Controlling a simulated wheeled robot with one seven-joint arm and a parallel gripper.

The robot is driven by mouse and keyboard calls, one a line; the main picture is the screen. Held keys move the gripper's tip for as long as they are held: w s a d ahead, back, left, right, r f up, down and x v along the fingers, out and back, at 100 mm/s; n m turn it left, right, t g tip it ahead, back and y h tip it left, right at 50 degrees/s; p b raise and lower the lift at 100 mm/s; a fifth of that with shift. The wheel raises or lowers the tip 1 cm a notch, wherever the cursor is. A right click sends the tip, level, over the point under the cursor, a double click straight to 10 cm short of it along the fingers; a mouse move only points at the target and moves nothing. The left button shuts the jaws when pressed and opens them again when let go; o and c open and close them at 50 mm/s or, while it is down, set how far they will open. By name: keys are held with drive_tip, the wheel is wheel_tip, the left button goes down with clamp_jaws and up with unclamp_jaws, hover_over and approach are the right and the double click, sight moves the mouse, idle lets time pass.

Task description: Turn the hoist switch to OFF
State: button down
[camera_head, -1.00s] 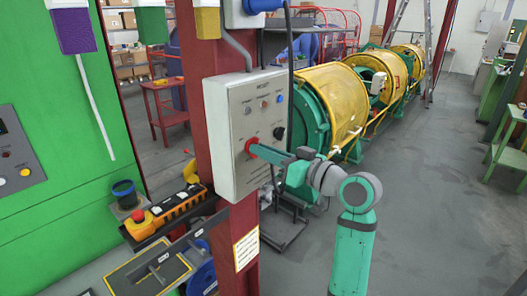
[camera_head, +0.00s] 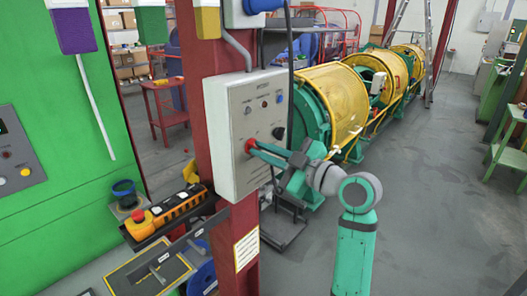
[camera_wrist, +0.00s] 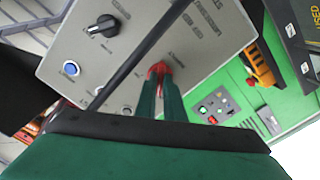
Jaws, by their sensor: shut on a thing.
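The hoist control box (camera_head: 238,100) is a light grey panel on a red column. A red knob (camera_head: 250,146) sits at its lower left. A black rotary switch (camera_head: 278,132) is to the right of the red knob; in the wrist view it (camera_wrist: 103,26) is up and left, clear of my fingers. My gripper (camera_head: 256,149) is at the panel face, its two green fingers shut on the red knob.
An orange and black pendant (camera_head: 165,212) with a red button lies on a ledge below left. A dark cable (camera_head: 289,60) hangs beside the box. The yellow and green strander (camera_head: 335,95) stands behind. Open floor lies to the right.

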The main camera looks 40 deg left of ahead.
drive_tip(key=shift+n, duration=0.9)
drive_tip(key=c, duration=1.9)
unclamp_jaws()
drive_tip(key=shift+o, duration=0.2)
drive_tip(key=shift+d, duration=0.1)
drive_tip(key=d, duration=1)
drive_tip(key=shift+s+d, duration=0.35)
drive_tip(key=shift+s, duration=0.1)
drive_tip(key=shift+f, duration=0.1)
